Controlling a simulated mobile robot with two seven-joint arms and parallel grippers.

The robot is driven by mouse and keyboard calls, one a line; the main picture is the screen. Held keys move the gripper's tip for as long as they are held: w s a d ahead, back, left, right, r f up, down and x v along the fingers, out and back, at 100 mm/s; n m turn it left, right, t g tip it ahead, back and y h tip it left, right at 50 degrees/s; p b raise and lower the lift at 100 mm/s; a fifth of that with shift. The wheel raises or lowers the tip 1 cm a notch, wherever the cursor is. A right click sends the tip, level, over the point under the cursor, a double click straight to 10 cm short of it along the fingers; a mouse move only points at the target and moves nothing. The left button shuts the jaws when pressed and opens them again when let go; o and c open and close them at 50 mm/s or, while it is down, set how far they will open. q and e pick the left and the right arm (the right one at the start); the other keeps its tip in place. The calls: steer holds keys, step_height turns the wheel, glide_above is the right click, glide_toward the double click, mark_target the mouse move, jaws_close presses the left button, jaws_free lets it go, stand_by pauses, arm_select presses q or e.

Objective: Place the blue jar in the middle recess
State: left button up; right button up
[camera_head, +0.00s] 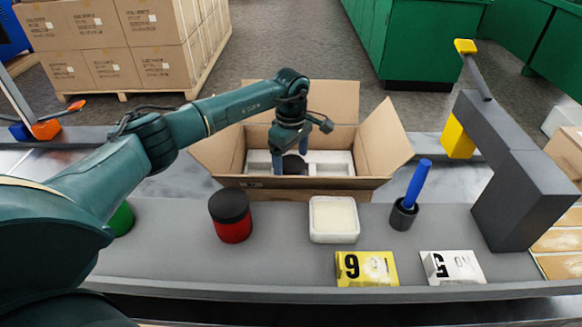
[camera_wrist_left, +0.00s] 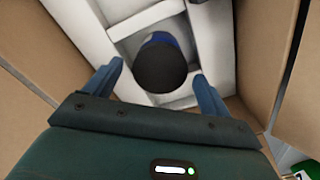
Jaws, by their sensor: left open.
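The blue jar (camera_wrist_left: 162,66) has a black lid, and a little of its blue body shows in the left wrist view. It sits in the middle recess of the white insert (camera_wrist_left: 131,22) inside the cardboard box; whether it rests on the recess floor cannot be seen. Its dark lid also shows in the head view (camera_head: 293,164). My left gripper (camera_head: 290,160) reaches down into the box. Its blue fingers are open, one on each side of the jar, with gaps visible in the left wrist view (camera_wrist_left: 158,72). My right gripper is out of view.
The open box (camera_head: 300,183) has raised flaps around my left gripper. On the grey bench stand a red jar (camera_head: 234,230), a partly hidden green jar (camera_head: 122,219), a white square container (camera_head: 334,219), a cup with a blue-handled tool (camera_head: 403,214), number signs (camera_head: 366,269) and a grey stand (camera_head: 510,190).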

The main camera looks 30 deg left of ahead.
arm_select(q)
step_height(320, 180, up, 7)
steer(key=shift+f, duration=0.1)
stand_by(0.5)
